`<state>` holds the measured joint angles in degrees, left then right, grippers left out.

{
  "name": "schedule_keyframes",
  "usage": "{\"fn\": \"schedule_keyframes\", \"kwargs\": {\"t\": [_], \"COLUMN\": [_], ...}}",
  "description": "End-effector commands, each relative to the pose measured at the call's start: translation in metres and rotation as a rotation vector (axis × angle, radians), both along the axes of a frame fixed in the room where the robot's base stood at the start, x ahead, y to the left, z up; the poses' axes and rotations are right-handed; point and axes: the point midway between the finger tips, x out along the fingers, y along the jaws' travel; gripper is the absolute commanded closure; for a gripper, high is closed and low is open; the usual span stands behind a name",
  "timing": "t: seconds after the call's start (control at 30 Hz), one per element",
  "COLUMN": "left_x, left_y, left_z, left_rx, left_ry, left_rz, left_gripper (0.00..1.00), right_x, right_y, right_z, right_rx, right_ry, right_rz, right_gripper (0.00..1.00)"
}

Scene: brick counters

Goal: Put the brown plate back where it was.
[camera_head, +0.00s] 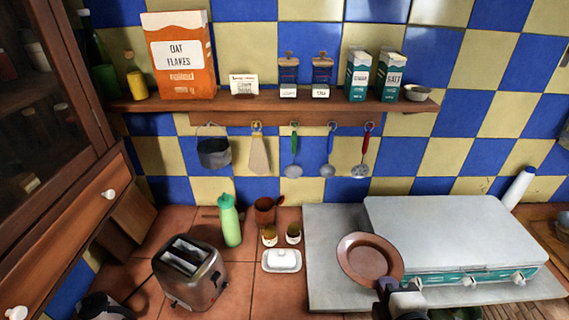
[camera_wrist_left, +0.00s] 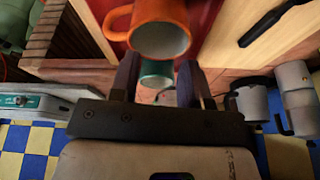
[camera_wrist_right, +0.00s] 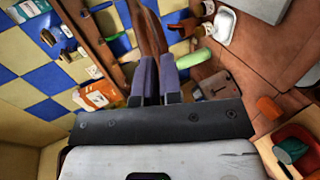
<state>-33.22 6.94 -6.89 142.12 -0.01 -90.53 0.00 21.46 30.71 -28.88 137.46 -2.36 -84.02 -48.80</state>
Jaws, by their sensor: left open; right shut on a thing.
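The brown plate (camera_head: 369,259) is round with a raised rim. In the head view it is in front of the left part of the white stove and the grey slab. My right gripper (camera_head: 387,285) is shut on the plate's near rim. In the right wrist view the plate (camera_wrist_right: 148,30) shows nearly edge-on between the fingers (camera_wrist_right: 156,75). My left gripper (camera_wrist_left: 158,80) is open in the left wrist view; it is not in the head view. An orange mug (camera_wrist_left: 160,30) and a teal mug (camera_wrist_left: 155,72) appear beyond its fingers.
The white stove (camera_head: 450,225) stands at right on the grey slab (camera_head: 325,240). A toaster (camera_head: 190,272), green bottle (camera_head: 229,222) and white butter dish (camera_head: 281,261) stand on the tiled counter. Utensils hang below the wall shelf (camera_head: 270,104), which holds boxes and jars.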

Motion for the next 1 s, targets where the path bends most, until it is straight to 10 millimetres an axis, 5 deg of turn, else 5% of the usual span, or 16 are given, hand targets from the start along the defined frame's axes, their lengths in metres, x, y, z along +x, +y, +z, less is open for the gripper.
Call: {"fn": "schedule_keyframes", "kwargs": {"t": [0.6, 1.0], "left_x": [0.000, 0.000], "left_y": [0.000, 0.002], "left_z": [0.135, 0.193], "left_rx": [-0.002, 0.006], "left_ry": [-0.001, 0.000], "left_rz": [0.002, -0.003], "left_gripper": [0.57, 0.57], "right_x": [0.003, 0.003], "right_y": [0.001, 0.001], "right_z": [0.142, 0.200], "right_rx": [0.004, 0.004], "right_ry": [-0.002, -0.002], "right_rz": [0.000, 0.000], "right_gripper": [1.00, 1.00]}}
